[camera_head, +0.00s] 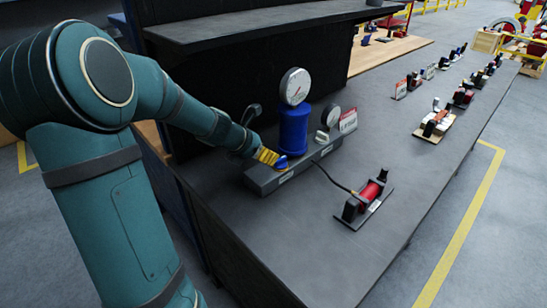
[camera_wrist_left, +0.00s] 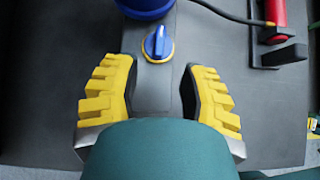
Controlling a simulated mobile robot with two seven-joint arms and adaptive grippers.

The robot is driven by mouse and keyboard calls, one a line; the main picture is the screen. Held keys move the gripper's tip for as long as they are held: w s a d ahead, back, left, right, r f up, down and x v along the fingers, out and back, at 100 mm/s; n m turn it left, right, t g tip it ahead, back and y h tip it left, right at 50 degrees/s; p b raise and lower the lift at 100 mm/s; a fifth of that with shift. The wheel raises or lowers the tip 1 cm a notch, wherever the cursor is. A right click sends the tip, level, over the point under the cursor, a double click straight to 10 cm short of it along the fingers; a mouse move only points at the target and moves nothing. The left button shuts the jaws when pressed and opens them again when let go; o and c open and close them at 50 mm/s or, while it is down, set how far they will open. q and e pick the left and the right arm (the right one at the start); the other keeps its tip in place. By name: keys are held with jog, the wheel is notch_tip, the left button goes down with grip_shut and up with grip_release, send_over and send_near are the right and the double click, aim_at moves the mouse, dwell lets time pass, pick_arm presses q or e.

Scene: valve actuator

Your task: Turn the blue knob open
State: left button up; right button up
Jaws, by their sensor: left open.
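The blue knob (camera_head: 281,162) sits on the left end of a grey manifold block (camera_head: 263,181) on the bench, in front of a blue cylinder (camera_head: 293,131) with a round gauge. In the left wrist view the knob (camera_wrist_left: 158,44) has a raised ridge and a yellow ring at its base. My left gripper (camera_head: 269,157) is beside the knob in the head view. In the left wrist view its yellow ridged fingers (camera_wrist_left: 158,85) are spread apart, with the block between them and the knob just beyond the tips, apart from both. My right gripper is not in view.
A red cylinder on a black stand (camera_head: 365,200) is right of the block, joined by a black hose. A second gauge (camera_head: 331,117) and a white knob (camera_head: 322,136) stand farther along the block. A shelf (camera_head: 250,28) overhangs behind. The bench front is clear.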

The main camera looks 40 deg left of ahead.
pick_arm(q)
jog(key=shift+v, duration=2.3)
